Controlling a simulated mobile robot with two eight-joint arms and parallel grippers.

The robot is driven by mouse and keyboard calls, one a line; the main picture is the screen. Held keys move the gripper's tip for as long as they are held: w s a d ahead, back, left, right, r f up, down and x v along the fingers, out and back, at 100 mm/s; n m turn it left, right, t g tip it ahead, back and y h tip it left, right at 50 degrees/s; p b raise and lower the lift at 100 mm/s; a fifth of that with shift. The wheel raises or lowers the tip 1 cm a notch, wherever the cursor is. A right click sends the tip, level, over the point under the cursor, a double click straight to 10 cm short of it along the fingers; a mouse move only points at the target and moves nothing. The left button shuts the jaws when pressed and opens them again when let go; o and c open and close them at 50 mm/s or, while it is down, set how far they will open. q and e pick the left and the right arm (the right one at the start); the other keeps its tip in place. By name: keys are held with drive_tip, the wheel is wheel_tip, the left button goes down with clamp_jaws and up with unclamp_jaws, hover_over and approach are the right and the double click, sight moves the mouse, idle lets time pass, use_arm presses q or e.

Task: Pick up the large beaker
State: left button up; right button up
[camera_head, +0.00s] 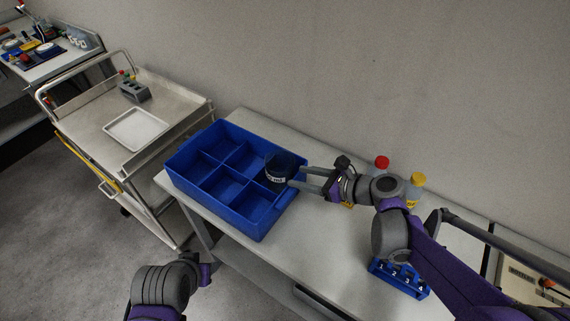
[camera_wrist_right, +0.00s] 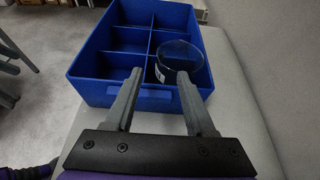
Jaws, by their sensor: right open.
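The large beaker (camera_head: 281,166) is clear glass with a dark label bearing white print. It stands in a compartment at the right end of the blue divided crate (camera_head: 262,222). In the right wrist view the beaker (camera_wrist_right: 181,58) shows just beyond the right-hand finger, which overlaps its near edge. My right gripper (camera_head: 301,178) is open and reaches in from the right at the crate's end. In its own view the fingers (camera_wrist_right: 160,73) are spread over the crate's near wall, with nothing held between them. Only part of my left arm shows at the lower left, without its fingers.
The crate's other compartments look empty. A red-capped bottle (camera_head: 381,163) and a yellow-capped bottle (camera_head: 417,183) stand behind my right arm. A blue numbered rack (camera_head: 399,279) is near the table's front. A metal cart (camera_head: 172,88) with a white tray stands left.

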sight(267, 168)
drive_tip(key=x, duration=0.5)
drive_tip(key=shift+s+a+r, duration=0.1)
drive_tip(key=shift+a+r, duration=0.1)
drive_tip(key=x, duration=0.6)
drive_tip(key=shift+w+d+p, duration=0.25)
drive_tip(key=shift+w+p, duration=0.1)
drive_tip(key=shift+p, duration=0.1)
drive_tip(key=shift+s, duration=0.15)
drive_tip(key=shift+c, duration=0.4)
clamp_jaws()
